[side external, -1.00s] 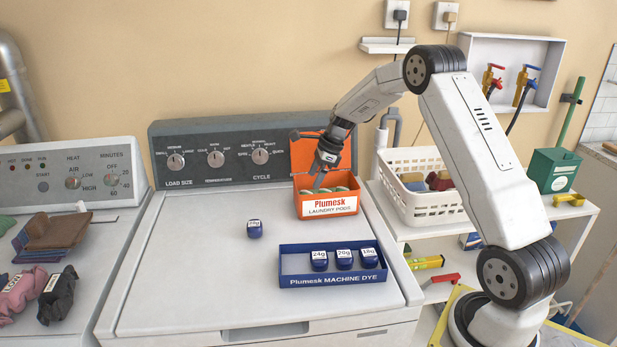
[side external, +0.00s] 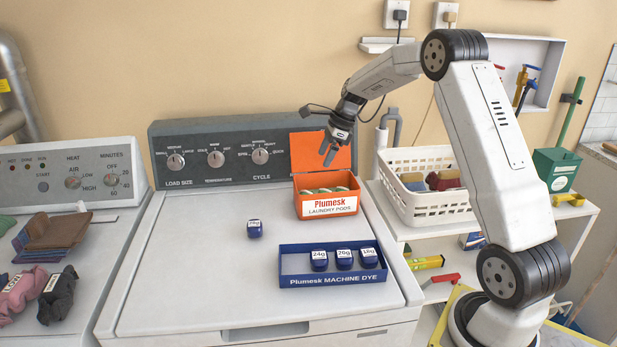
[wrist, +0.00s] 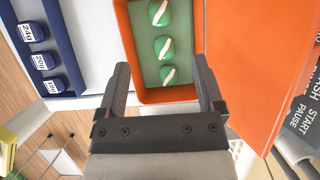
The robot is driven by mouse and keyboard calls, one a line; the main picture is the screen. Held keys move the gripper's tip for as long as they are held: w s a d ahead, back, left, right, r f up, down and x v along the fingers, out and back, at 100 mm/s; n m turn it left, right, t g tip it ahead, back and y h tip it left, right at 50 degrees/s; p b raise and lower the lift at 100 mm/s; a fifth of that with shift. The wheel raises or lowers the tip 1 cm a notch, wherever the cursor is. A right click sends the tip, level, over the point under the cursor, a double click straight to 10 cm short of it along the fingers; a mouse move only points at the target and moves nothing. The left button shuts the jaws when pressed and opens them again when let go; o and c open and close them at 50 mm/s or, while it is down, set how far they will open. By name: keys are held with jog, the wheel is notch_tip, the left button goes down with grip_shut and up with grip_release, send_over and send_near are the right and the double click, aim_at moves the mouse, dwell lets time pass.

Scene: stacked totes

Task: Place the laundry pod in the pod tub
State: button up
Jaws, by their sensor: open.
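The pod tub (side external: 327,206) is an orange box labelled "Plumesk LAUNDRY PODS", with its lid (side external: 320,152) raised at the back. It stands on the washer top. Several green and white laundry pods lie in it; the wrist view shows three, the nearest pod (wrist: 169,75) close to the tub's near end. My gripper (side external: 327,155) is above the tub, in front of the raised lid. In the wrist view my gripper (wrist: 165,80) has its fingers spread with nothing between them, the tub (wrist: 168,95) lying beyond them.
A blue tray (side external: 333,281) marked "Plumesk MACHINE DYE" holds three blue dye pots in front of the tub. Another blue pot (side external: 255,229) stands alone to its left. A white basket (side external: 425,207) is at right. The washer top's left side is clear.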

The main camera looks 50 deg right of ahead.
jog(key=s+a+f+n+h, duration=0.1)
jog(key=s+a+n, duration=0.3)
jog(key=a+n, duration=0.2)
jog(key=s+a+f+n+h, duration=0.1)
jog(key=s+a+n, duration=0.3)
jog(key=a+n, duration=0.3)
jog(key=s+a+f+n+g, duration=0.1)
jog(key=s+a+f+n, duration=0.1)
jog(key=s+a+n, duration=0.3)
jog(key=shift+s+a+n+h, duration=0.1)
jog(key=shift+a+n+h, duration=0.3)
jog(key=shift+a+n, duration=0.7)
jog(key=s+a+f+n, duration=0.2)
jog(key=s+a+n, duration=0.3)
jog(key=s+n, duration=0.1)
jog(key=shift+s+n, duration=0.4)
jog(key=shift+s, duration=0.25)
